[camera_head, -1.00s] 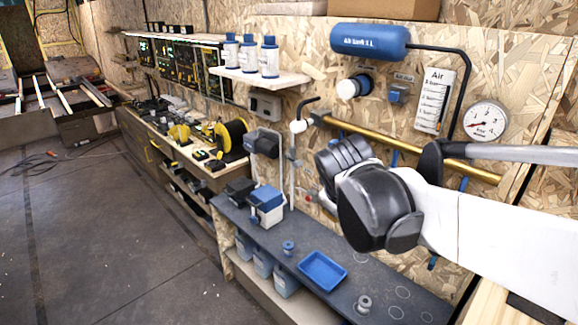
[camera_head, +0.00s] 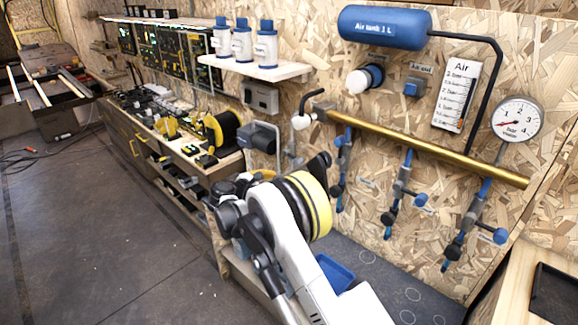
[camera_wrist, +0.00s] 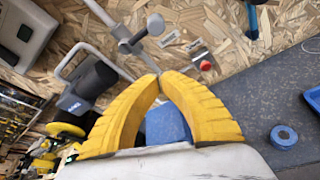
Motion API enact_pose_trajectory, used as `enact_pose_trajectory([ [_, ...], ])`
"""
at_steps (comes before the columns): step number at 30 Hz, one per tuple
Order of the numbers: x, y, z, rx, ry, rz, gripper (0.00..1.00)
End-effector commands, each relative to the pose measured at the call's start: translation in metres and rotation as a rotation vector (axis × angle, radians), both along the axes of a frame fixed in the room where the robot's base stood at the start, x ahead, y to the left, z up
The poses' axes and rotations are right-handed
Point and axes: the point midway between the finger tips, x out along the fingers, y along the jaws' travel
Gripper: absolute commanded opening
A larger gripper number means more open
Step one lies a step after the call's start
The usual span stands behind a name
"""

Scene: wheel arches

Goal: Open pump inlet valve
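In the wrist view, a grey pipe with a grey valve body and a dark round-ended handle (camera_wrist: 155,24) runs down the chipboard wall. No readable name shows on this valve, so I cannot tell whether it is the pump inlet valve. A dark pump-like unit (camera_wrist: 88,86) with a grey pipe loop is left of it; it also shows in the head view (camera_head: 258,138). My gripper (camera_wrist: 160,76) has two yellow ridged fingers with tips together, just below the handle in the picture. Nothing shows between the tips. The tips cover the pipe's lower end.
A small red-tipped fitting (camera_wrist: 205,65) is on the wall right of the fingers. In the head view, a brass pipe (camera_head: 430,150) carries several blue-handled branch valves. A blue air tank (camera_head: 384,27) hangs above.

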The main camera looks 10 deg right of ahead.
Motion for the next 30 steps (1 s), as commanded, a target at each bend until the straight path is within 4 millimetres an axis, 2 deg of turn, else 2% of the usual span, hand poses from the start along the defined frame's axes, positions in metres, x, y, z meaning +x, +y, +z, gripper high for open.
enact_pose_trajectory([
  [5,0.009,-0.008,-0.008,-0.013,0.003,0.002,0.0],
  [18,0.069,-0.07,-0.037,-0.011,0.002,0.001,0.0],
  [24,0.058,-0.074,-0.008,-0.01,0.002,0.002,0.0],
  [30,0.054,-0.077,0.003,-0.01,0.002,0.002,0.0],
])
